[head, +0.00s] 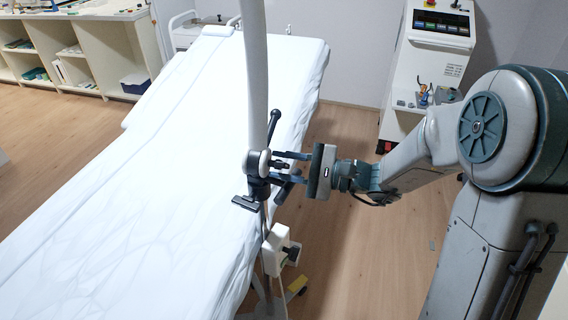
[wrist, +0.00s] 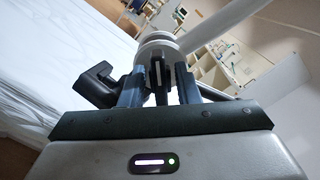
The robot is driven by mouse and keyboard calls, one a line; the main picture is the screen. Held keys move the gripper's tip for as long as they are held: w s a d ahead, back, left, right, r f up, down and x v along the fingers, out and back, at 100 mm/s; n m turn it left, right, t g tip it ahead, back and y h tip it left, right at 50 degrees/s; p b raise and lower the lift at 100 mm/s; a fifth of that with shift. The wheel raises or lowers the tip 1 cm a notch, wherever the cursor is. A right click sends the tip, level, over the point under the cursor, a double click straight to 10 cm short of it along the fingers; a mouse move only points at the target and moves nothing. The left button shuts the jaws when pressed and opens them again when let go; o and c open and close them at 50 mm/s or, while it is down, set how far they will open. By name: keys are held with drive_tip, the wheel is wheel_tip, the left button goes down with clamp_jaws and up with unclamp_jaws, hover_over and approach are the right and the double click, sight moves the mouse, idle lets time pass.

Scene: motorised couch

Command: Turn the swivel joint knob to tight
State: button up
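The swivel joint (head: 258,163) is a dark and white fitting on a pale upright pole beside the couch. Its small dark knob (head: 281,164) faces my gripper, and the knob's narrow fin (wrist: 157,72) shows in the wrist view. My gripper (head: 285,167) reaches in from the right with its two fingers apart, one on each side of the knob. In the wrist view my gripper (wrist: 160,82) also straddles the fin, with what look like small gaps to it. Whether a finger touches the knob is hard to see. The knob's tight marking is not readable.
A dark lever (head: 273,124) sticks up from the joint, and a dark clamp handle (head: 246,203) juts out below. The white-sheeted couch (head: 130,190) lies to the left. A white box (head: 280,250) hangs lower on the stand.

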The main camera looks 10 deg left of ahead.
clamp_jaws()
